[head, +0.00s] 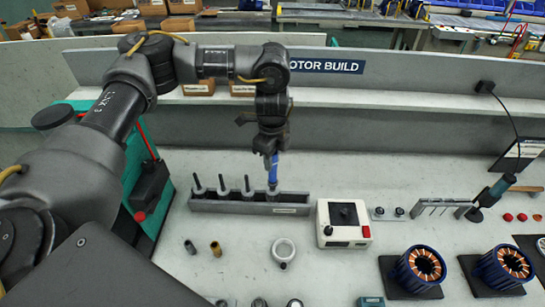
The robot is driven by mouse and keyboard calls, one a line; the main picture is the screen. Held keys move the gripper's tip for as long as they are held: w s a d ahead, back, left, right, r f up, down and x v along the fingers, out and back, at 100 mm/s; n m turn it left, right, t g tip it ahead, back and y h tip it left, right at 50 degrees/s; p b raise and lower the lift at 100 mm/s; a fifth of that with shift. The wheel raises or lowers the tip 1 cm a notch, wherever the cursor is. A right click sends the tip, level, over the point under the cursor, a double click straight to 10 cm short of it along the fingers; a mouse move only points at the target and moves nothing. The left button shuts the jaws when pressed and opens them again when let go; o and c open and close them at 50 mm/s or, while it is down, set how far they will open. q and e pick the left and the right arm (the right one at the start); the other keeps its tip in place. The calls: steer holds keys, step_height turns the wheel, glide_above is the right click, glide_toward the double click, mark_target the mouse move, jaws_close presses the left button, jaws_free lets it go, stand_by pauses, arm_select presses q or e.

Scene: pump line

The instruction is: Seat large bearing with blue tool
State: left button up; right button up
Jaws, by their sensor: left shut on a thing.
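My left gripper (271,148) points down over the right end of a long grey tool rack (234,207) and is shut on the blue tool (273,173). The tool is upright. Its lower end is at the rack's right slot; I cannot tell whether it sits in the slot or just clear of it. Several dark-handled tools (222,183) stand in the rack to its left. Two small dark ring-like parts (378,211) sit on a plate right of the white box. I cannot make out for sure which part is the large bearing. My right gripper is not in view.
A white box with a black top piece (344,213) stands right of the rack. A pale round housing (284,249) lies in front. Two blue-rimmed copper-wound stators (418,268) sit on dark mats at right. A brass sleeve (216,248) stands front left. Bench is clear between them.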

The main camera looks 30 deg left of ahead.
arm_select(q)
steer(key=shift+f+b, duration=0.5)
steer(key=shift+f, duration=0.55)
steer(key=shift+f, duration=0.1)
stand_by(0.7)
step_height(320, 180, up, 8)
steer(key=p, duration=0.9)
steer(key=shift+r, duration=0.25)
